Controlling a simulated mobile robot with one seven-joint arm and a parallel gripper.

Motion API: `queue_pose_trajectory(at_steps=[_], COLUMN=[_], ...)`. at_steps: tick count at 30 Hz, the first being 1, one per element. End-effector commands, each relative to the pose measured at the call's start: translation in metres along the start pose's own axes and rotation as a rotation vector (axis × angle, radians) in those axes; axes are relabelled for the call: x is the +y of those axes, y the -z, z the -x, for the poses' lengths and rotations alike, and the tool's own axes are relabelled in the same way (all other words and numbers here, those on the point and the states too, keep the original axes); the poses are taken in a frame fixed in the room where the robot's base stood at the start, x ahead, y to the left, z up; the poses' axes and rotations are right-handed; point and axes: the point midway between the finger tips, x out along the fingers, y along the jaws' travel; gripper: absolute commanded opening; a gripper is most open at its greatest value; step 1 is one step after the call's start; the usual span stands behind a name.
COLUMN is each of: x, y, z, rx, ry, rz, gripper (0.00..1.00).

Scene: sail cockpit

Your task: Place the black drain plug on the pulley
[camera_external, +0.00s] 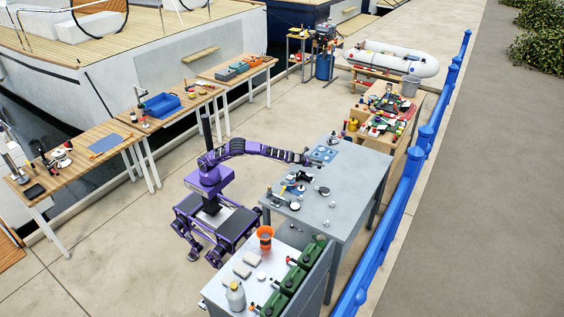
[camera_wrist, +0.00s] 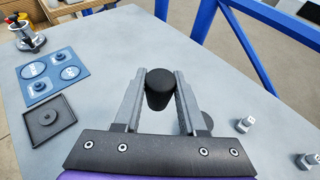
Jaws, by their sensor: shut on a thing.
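My gripper (camera_wrist: 158,95) is shut on the black drain plug (camera_wrist: 160,88), a dark, slightly tapered cylinder held between the two grey fingers. It is over the grey table top, and its height above it is hard to judge. In the external view, my gripper (camera_external: 316,161) is over the grey table, close to the blue mat, and the plug is too small to make out. I cannot tell for certain which thing is the pulley. A grey round part (camera_wrist: 207,120) is partly hidden behind the right finger.
A blue railing (camera_external: 408,185) runs beyond the table.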

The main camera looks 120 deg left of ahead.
Motion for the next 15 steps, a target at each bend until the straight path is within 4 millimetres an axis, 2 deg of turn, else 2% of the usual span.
queue_pose_trajectory(at_steps=[1,3,6,10,15], x=[-0.022,-0.043,-0.064,-0.076,-0.077], y=[0.000,0.003,0.006,0.015,0.045], z=[0.002,0.003,0.005,0.004,-0.008], rx=[0.000,0.000,0.000,0.001,0.002], ry=[0.005,0.005,0.006,0.007,0.006], rz=[-0.005,-0.006,-0.007,-0.005,-0.005], gripper=[0.00,0.00,0.00,0.00,0.00])
